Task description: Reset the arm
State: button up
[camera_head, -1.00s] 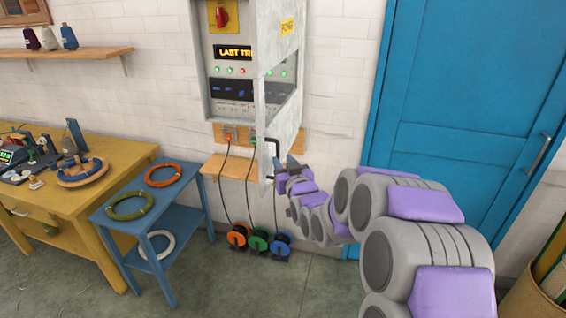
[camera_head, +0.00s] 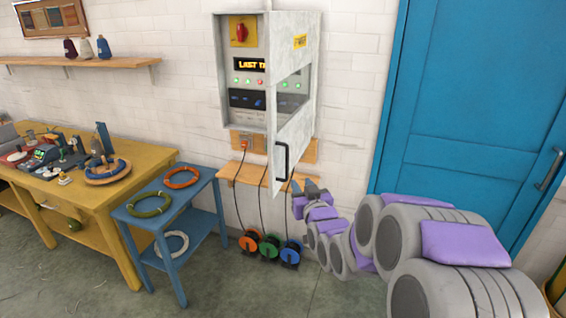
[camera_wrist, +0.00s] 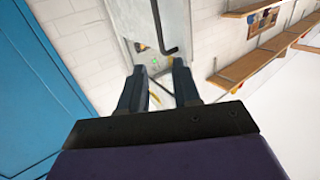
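My arm reaches in from the lower right in the head view, with my gripper (camera_head: 312,190) just right of and below the black door handle (camera_head: 281,160). In the wrist view my gripper (camera_wrist: 159,78) has two dark fingers spread apart, with nothing held between them. The handle (camera_wrist: 165,40) shows beyond the fingertips, apart from them. The handle is on the pale door (camera_head: 296,140) of the grey wall cabinet, which stands open toward me.
A blue side table (camera_head: 205,190) with green and red-orange rings stands left, next to a yellow workbench (camera_head: 100,205). Coloured reels (camera_head: 269,246) sit on the floor below the cabinet. A blue door (camera_head: 480,110) is at right. A small wooden shelf (camera_head: 240,172) is under the cabinet.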

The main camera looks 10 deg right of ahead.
jog(key=s+a+f+g+h, duration=0.1)
jog(key=s+f+g, duration=0.35)
jog(key=s, duration=0.35)
jog(key=s+f+g, duration=0.3)
jog(key=s+g, duration=0.2)
jog(key=s, duration=0.4)
jog(key=s+a+g, duration=0.2)
jog(key=s+g, duration=0.8)
jog(key=s, duration=2.1)
jog(key=shift+f+m, duration=0.25)
jog(key=shift+m, duration=0.15)
jog(key=shift+w+d, duration=0.1)
jog(key=shift+w, duration=0.05)
